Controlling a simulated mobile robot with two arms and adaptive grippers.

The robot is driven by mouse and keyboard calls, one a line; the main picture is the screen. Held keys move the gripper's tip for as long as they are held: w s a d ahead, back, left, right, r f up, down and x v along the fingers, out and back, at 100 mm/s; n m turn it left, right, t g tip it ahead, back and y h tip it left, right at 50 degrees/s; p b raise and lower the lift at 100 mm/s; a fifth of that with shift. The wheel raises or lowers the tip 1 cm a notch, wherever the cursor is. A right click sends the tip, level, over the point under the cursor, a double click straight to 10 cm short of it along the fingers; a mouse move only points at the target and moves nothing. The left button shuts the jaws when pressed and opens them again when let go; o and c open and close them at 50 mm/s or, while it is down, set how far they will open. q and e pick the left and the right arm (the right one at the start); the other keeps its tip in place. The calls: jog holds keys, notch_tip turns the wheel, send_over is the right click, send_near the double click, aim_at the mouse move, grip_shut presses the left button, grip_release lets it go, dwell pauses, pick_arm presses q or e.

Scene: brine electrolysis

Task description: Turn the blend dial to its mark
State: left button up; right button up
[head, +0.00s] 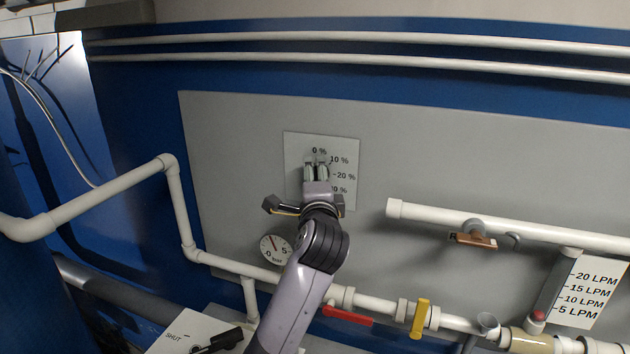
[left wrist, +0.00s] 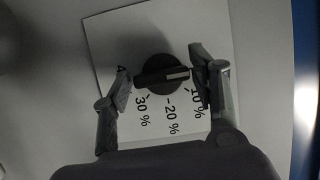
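The blend dial (left wrist: 160,74) is a black knob with a pale pointer line, on a white scale plate (left wrist: 110,35). In the left wrist view its pointer faces right, near the hidden 0 % end of the scale. The 10 %, 20 % and 30 % labels show below the knob. My left gripper (left wrist: 163,72) has one finger at each end of the knob's bar. Whether the fingers press on it is unclear. In the head view my left gripper (head: 316,172) is in front of the plate (head: 293,150) and hides the dial. My right gripper is out of view.
A pressure gauge (head: 275,248) sits below left of the plate. Pipes carry a red handle (head: 347,316) and a yellow handle (head: 419,318) below, and a brown handle (head: 474,240) to the right. An LPM scale (head: 590,293) is at far right. The panel above is clear.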

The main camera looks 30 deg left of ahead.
pick_arm(q)
jog(key=shift+o, duration=1)
jog(key=v, duration=1.2)
